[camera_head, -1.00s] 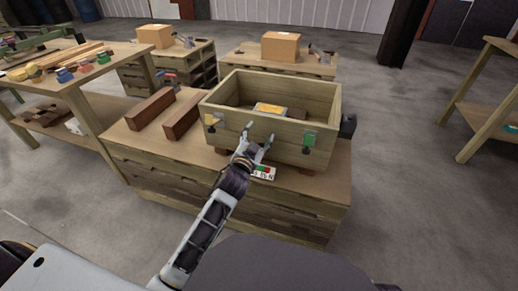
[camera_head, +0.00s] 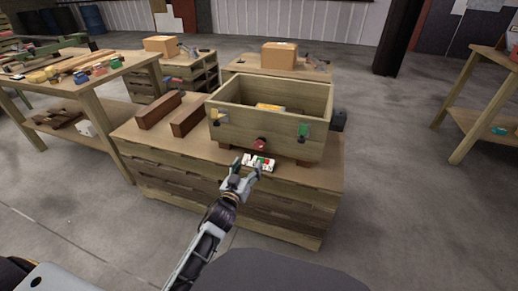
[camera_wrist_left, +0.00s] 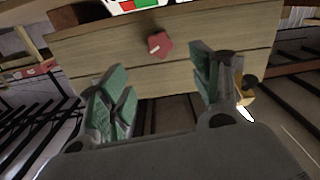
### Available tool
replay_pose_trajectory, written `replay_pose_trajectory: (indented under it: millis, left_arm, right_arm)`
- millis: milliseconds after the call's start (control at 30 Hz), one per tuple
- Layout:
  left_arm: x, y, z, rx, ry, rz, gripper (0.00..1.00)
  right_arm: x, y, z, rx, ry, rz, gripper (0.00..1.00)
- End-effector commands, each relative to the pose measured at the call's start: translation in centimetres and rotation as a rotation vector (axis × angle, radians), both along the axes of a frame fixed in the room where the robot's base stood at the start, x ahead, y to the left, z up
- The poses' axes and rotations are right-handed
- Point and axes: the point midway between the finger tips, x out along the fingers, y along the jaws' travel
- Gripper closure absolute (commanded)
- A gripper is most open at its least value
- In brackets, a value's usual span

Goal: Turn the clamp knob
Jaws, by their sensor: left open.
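The clamp knob, a small red knob (camera_head: 259,144), sits on the front face of the wooden box (camera_head: 250,129). It also shows as a red lobed shape in the left wrist view (camera_wrist_left: 160,44), between and beyond the fingertips. My left gripper (camera_head: 247,168) is open and empty, in front of and below the knob in the head view, apart from it. Its green-padded fingers are spread wide in the left wrist view (camera_wrist_left: 158,78). My right gripper is not in view.
A white panel with red and green patches (camera_head: 262,163) lies below the knob, close to my fingers. A green clip (camera_head: 303,130) is on the box front at right. Two brown beams (camera_head: 188,119) lie left of the box on the pallet table (camera_head: 310,176).

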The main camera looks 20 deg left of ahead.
Motion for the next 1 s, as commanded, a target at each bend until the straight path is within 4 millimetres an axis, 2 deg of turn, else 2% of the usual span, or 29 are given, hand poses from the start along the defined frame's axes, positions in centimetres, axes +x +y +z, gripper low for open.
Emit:
replay_pose_trajectory:
  millis: [533,1000]
  left_arm:
    - [0.6,0.0,0.0,0.001,-0.001,0.000,0.36]
    - [3.8,-0.2,0.0,0.002,-0.001,-0.001,0.36]
  right_arm:
    - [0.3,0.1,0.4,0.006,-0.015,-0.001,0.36]
    - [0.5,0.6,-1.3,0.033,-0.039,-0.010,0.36]
